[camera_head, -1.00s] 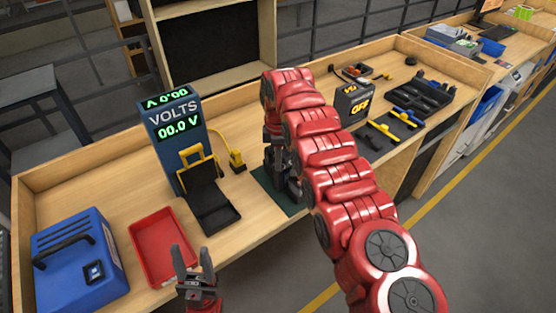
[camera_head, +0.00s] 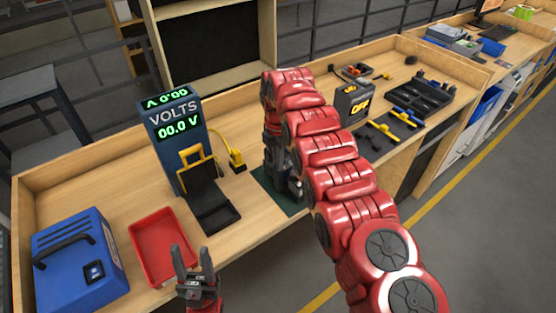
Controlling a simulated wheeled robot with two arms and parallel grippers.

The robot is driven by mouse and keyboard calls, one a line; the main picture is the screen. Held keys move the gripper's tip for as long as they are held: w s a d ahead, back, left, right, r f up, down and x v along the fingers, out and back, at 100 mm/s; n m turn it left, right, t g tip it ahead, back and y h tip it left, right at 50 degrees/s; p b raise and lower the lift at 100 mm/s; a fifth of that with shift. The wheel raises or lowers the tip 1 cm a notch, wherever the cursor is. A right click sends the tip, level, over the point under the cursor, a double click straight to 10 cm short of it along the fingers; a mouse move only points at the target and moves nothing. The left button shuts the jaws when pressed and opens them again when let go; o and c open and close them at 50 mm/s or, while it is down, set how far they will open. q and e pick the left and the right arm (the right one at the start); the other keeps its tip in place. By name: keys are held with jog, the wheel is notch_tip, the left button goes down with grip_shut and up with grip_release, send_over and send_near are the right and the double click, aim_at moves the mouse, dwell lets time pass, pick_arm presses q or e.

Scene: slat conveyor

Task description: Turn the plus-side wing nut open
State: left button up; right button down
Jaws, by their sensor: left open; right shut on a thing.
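My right gripper (camera_head: 284,182) points down over a dark green mat (camera_head: 287,204) in the middle of the bench. The red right arm hides most of it. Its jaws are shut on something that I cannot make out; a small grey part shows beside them. I cannot see the wing nut itself. My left gripper (camera_head: 194,268) is open and empty at the front, in front of the red tray.
A blue volt meter (camera_head: 190,153) reads 00.0 V. A black and yellow holder (camera_head: 206,190), a yellow plug (camera_head: 237,161), a red tray (camera_head: 161,247) and a blue case (camera_head: 80,262) stand left. A box marked OFF (camera_head: 354,102) and tool trays (camera_head: 419,97) lie right.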

dwell(0.4)
jog(key=c, duration=1)
grip_release()
